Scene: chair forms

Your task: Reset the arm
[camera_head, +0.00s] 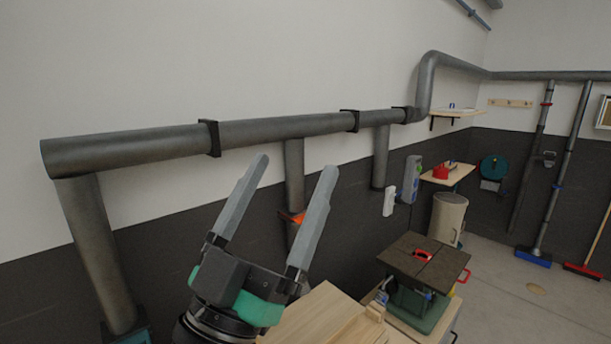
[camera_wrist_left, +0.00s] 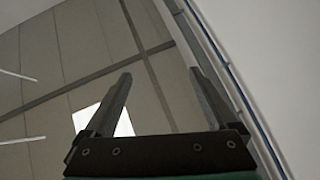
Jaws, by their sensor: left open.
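My left gripper (camera_head: 288,183) is raised in the lower middle of the head view. Its two long grey fingers point up and are spread apart with nothing between them. It stands in front of the wall and the grey pipe. In the left wrist view the same gripper (camera_wrist_left: 163,82) is open and empty, facing the panelled ceiling (camera_wrist_left: 60,60). My right gripper does not show in either view.
A thick grey pipe (camera_head: 285,131) runs along the wall behind the gripper. A wooden surface (camera_head: 318,318) lies just below right of it. A green machine with a dark top (camera_head: 400,262) stands farther right, near a beige bin (camera_head: 448,218). Open floor (camera_head: 500,310) lies at right.

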